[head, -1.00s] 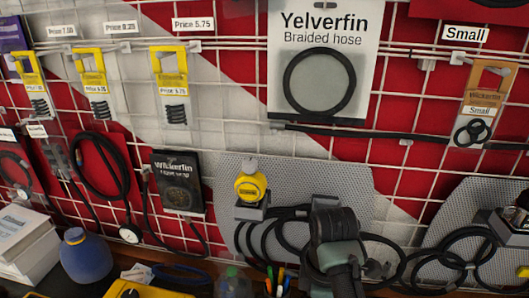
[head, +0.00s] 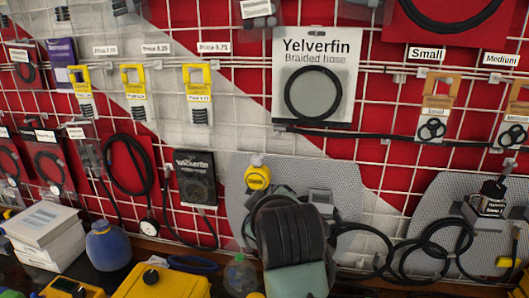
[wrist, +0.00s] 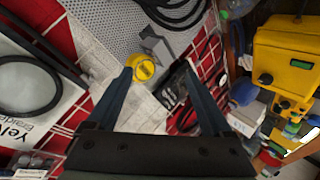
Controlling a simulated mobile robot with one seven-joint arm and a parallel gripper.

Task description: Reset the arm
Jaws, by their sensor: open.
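My gripper (wrist: 157,68) is open, its two dark blue fingers spread apart with nothing held between them. In the wrist view, a round yellow device (wrist: 144,70) on the display wall shows between the fingers, beyond them. It also shows in the head view (head: 257,178), mounted on a grey perforated panel. In the head view, my folded arm (head: 290,240) rises at the bottom centre and covers part of that panel and its black hoses. The fingers are not clearly visible in the head view.
A red and white grid wall holds packaged hoses, including a Yelverfin braided hose pack (head: 317,90). Below stand white boxes (head: 45,230), a blue round container (head: 107,245), a yellow case (head: 160,282) and a clear bottle (head: 240,275). Loose black hoses hang at the right.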

